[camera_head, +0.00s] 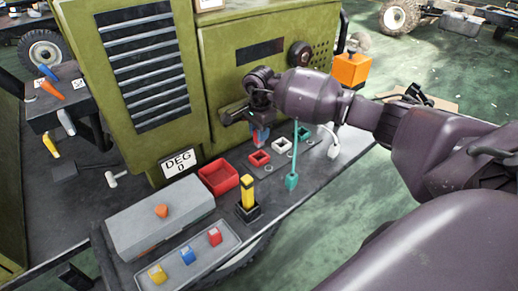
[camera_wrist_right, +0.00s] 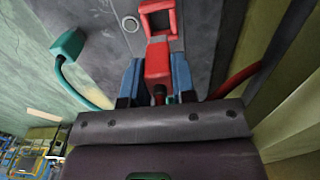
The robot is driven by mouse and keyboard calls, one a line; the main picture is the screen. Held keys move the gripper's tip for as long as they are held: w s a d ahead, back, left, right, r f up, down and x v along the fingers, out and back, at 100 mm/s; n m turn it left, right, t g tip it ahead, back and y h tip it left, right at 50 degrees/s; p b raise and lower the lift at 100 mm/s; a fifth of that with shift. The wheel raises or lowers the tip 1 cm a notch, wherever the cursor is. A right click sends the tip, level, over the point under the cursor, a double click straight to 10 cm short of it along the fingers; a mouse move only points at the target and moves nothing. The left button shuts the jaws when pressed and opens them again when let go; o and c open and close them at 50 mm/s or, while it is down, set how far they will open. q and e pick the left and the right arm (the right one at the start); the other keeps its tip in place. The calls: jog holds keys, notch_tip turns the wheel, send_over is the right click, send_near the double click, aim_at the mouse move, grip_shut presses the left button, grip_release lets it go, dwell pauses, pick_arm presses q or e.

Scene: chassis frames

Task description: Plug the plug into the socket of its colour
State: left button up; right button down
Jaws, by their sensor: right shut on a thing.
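My right gripper (camera_head: 261,137) is shut on a red plug (camera_wrist_right: 158,62), its blue fingers on either side. A red cord runs from behind it in the wrist view. The red square socket (camera_head: 259,158) is on the bench just below the gripper; it also shows just beyond the plug's tip in the wrist view (camera_wrist_right: 147,22). I cannot tell how wide the gap is. A white socket (camera_head: 281,146) and a green socket (camera_head: 303,133) stand in the same row. A teal plug (camera_head: 291,181) and a white plug (camera_head: 333,151) lie near the bench's front edge. My left gripper is not in view.
A green cabinet (camera_head: 222,75) rises behind the sockets. To the left are a red bin (camera_head: 219,190), a yellow post in a black base (camera_head: 247,194), a grey box (camera_head: 160,222) and a tray (camera_head: 192,270) of coloured blocks. An orange box (camera_head: 351,70) stands at the right.

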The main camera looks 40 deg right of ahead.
aim_at(259, 147)
notch_tip(259, 147, down, 6)
jog(key=shift+f, duration=0.35)
jog(key=shift+f+b, duration=0.15)
jog(key=shift+b, duration=0.15)
jog(key=c, duration=1.4)
grip_release()
jog(key=o, duration=0.5)
jog(key=shift+c, duration=0.2)
